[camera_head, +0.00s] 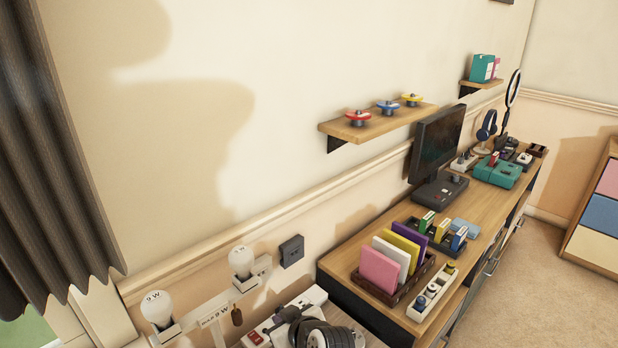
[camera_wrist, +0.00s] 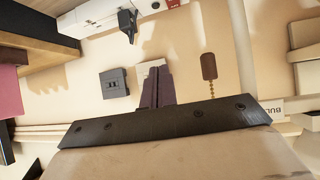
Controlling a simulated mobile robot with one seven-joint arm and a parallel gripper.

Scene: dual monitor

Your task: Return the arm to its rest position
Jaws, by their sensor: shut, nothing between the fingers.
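My gripper (camera_wrist: 157,68) shows in the wrist view as a dark bar with two narrow dark fingers pressed together. It is shut with nothing between the fingers. It points toward the beige wall, with the dark square wall socket (camera_wrist: 114,83) to its left and a brown hanging tag (camera_wrist: 209,67) to its right. I cannot make out the gripper surely in the head view. The same socket (camera_head: 292,251) and tag (camera_head: 237,317) show there at lower left of centre.
Two light bulbs (camera_head: 157,308) (camera_head: 242,262) stand on holders at lower left. A wooden desk (camera_head: 472,224) on the right bears a monitor (camera_head: 437,143) and a rack of coloured cases (camera_head: 379,270). A wall shelf (camera_head: 379,124) juts out above. Carpet (camera_head: 535,285) lies clear at right.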

